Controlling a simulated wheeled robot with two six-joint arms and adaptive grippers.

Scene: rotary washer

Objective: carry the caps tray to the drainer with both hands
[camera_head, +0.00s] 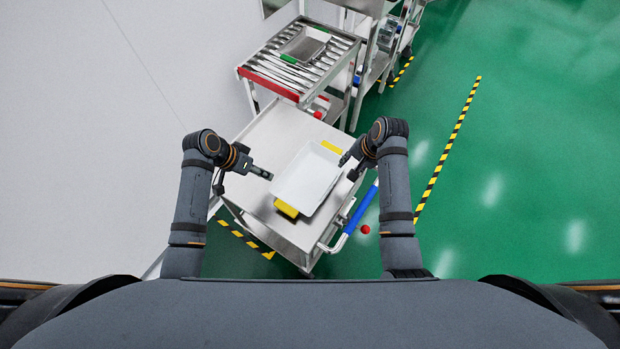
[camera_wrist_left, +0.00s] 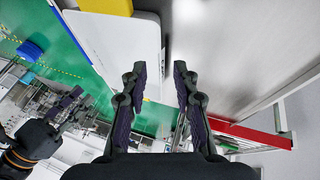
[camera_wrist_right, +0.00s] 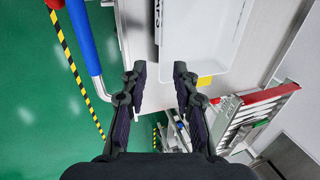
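The caps tray (camera_head: 308,180) is a white, shallow tray with yellow handles at its two ends. It lies on a metal cart (camera_head: 262,142). My left gripper (camera_head: 270,177) is open beside the tray's left side; in the left wrist view (camera_wrist_left: 160,70) the tray's edge (camera_wrist_left: 125,40) shows between its fingers. My right gripper (camera_head: 347,165) is open at the tray's right side; in the right wrist view (camera_wrist_right: 160,68) the tray's edge (camera_wrist_right: 200,42) lines up between its fingers. I cannot tell whether either touches it. The tray's inside looks empty from here.
Behind the cart stands a roller rack (camera_head: 268,86) with a red front bar, holding a grey tray (camera_head: 303,48) with green ends. The cart has a blue push handle (camera_head: 360,208) at the right. Green floor (camera_head: 540,150) with striped lines is open to the right.

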